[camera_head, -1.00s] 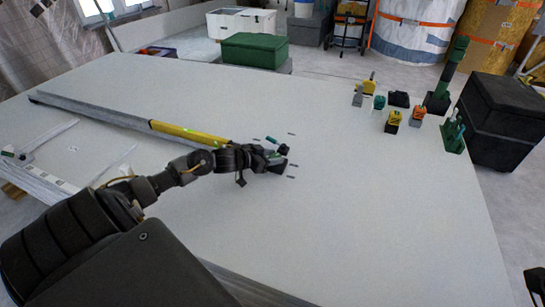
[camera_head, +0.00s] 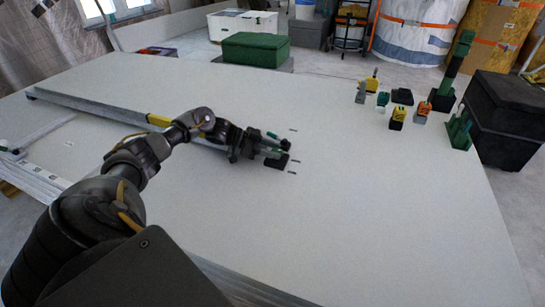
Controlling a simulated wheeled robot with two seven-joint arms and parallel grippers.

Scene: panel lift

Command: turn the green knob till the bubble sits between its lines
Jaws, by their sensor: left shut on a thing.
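My left gripper (camera_head: 268,149) reaches in over the large pale panel (camera_head: 360,210) and is shut at a small dark fitting. A green knob part (camera_head: 285,144) shows at its fingertips, partly covered by them. The yellow level (camera_head: 158,120) lies along the long metal bar behind my left arm. Only a short yellow piece of it shows, the rest being behind the arm. The bubble and its lines cannot be made out. My right gripper is not in view.
Small yellow, orange and green tools (camera_head: 397,115) stand at the panel's right far corner, near a green post (camera_head: 458,65) and a black box (camera_head: 503,110). A green case (camera_head: 255,49) is beyond the far edge. The panel's front right is clear.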

